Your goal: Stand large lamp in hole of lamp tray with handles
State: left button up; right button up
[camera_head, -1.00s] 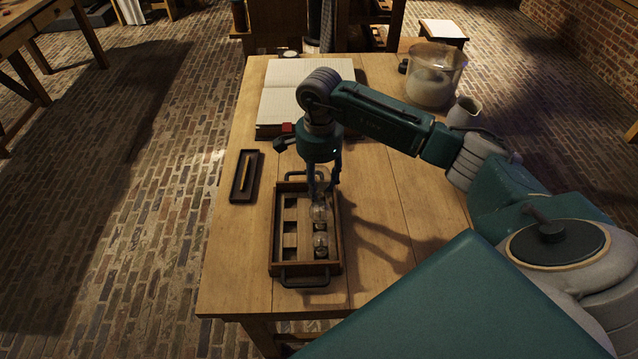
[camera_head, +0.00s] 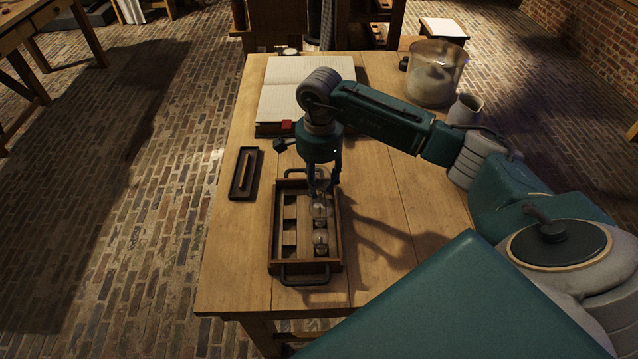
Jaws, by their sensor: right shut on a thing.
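The wooden lamp tray with handles (camera_head: 274,238) sits on the table, with dark holes along its left side and a black handle at its near and far ends. My right gripper (camera_head: 320,194) points down over the right side of the tray, shut on a clear glass lamp (camera_head: 319,208). The fingers partly hide this lamp, and I cannot tell whether its base is inside a hole. A second glass lamp (camera_head: 320,238) stands in the tray just in front of it. My left gripper is not in view.
A narrow dark tray with a stick-like item (camera_head: 244,174) lies left of the lamp tray. An open book (camera_head: 285,98) lies behind my arm. A glass jar (camera_head: 434,74) and a small grey jug (camera_head: 465,109) stand at the back right. The table front is clear.

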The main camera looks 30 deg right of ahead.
jog(key=shift+f+b, duration=0.4)
jog(key=shift+f, duration=0.1)
jog(key=o, duration=1.4)
jog(key=shift+r, duration=0.1)
notch_tip(320, 180, up, 12)
